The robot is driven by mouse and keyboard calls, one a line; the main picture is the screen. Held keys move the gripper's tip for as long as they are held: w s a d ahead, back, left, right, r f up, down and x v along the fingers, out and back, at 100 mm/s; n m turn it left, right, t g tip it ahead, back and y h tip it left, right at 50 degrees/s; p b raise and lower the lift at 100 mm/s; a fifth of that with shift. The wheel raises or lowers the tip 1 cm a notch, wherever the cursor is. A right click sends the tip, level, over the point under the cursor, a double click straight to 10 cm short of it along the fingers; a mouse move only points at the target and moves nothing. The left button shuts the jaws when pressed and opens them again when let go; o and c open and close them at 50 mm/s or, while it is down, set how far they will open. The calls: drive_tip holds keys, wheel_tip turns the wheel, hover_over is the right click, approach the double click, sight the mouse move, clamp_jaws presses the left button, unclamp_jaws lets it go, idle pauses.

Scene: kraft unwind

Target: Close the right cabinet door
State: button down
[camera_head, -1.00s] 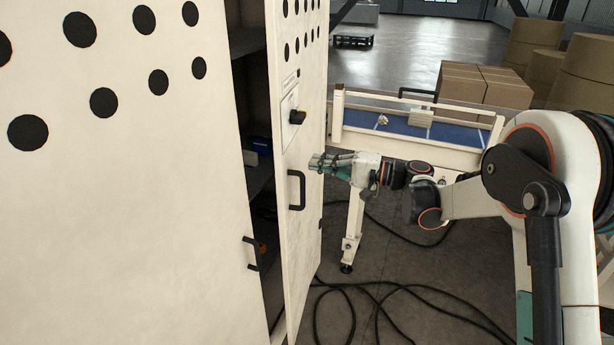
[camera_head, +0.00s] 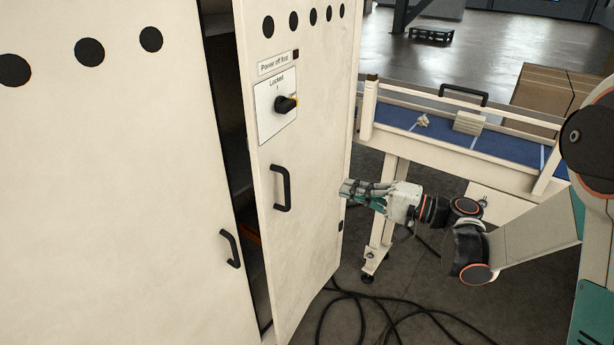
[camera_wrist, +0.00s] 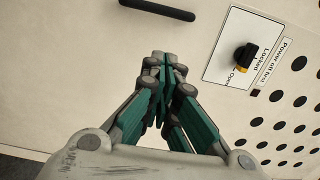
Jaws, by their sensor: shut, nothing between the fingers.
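The right cabinet door (camera_head: 305,215) is cream with a black handle (camera_head: 281,188) and a rotary switch (camera_head: 286,103). It stands slightly ajar, with a dark gap between it and the left door (camera_head: 110,190). My gripper (camera_head: 345,188) is shut and empty near the right edge of the right door, to the right of its handle. In the wrist view my gripper (camera_wrist: 162,62) points at the door face, with the handle (camera_wrist: 158,9) above it and the switch panel (camera_wrist: 245,52) to the right. I cannot tell whether the fingertips touch the door.
A conveyor table (camera_head: 450,135) with a blue belt stands behind my arm, its leg (camera_head: 380,215) close to my gripper. Black cables (camera_head: 390,315) lie on the floor. Cardboard boxes (camera_head: 545,95) are at the back right. The left door's handle (camera_head: 230,248) sticks out by the gap.

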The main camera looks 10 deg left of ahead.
drive_tip(key=w+a+b, duration=0.2)
drive_tip(key=a+b, duration=0.1)
drive_tip(key=a, duration=1)
drive_tip(key=shift+w+a, duration=0.3)
drive_tip(key=shift+w, duration=0.05)
